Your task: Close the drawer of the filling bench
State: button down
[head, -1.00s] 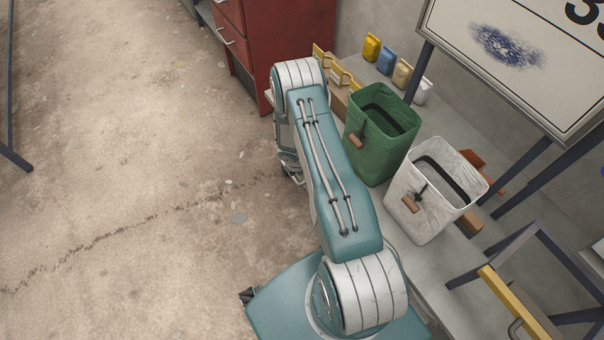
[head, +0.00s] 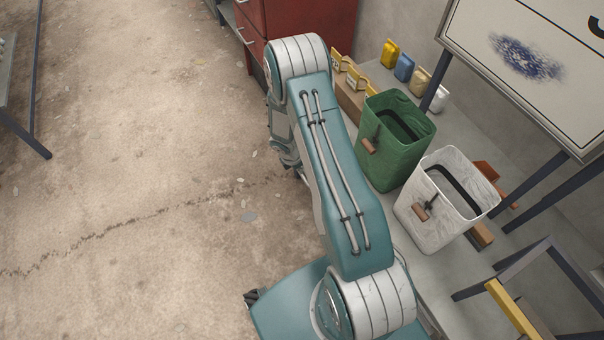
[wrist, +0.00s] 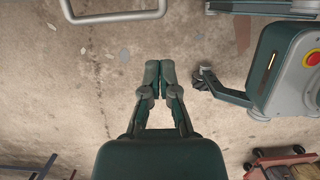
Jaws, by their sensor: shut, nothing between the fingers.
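My gripper (wrist: 158,75) is shut and empty over bare floor in the wrist view. A pale U-shaped metal handle (wrist: 115,16) is at the top left there, ahead of the fingers and apart from them; I cannot tell for sure that it is the bench drawer's. The grey bench top (head: 474,118) runs along the right of the head view. My arm covers the bench's front side, so its drawer is hidden there. The gripper is mostly hidden behind my arm in the head view.
A green bag (head: 397,145) and a white bag (head: 440,205) stand on the bench, with small coloured packets (head: 404,67) behind. A red drawer cabinet (head: 307,20) is beyond my arm. A slanted board (head: 530,60) stands at the right.

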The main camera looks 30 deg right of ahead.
jog(key=s+a+f+h, duration=0.8)
jog(key=f+h, duration=0.3)
jog(key=h, duration=0.4)
jog(key=d, duration=1.4)
jog(key=shift+w, duration=0.2)
jog(key=shift+f, duration=0.1)
jog(key=d, duration=0.4)
jog(key=shift+d, duration=0.15)
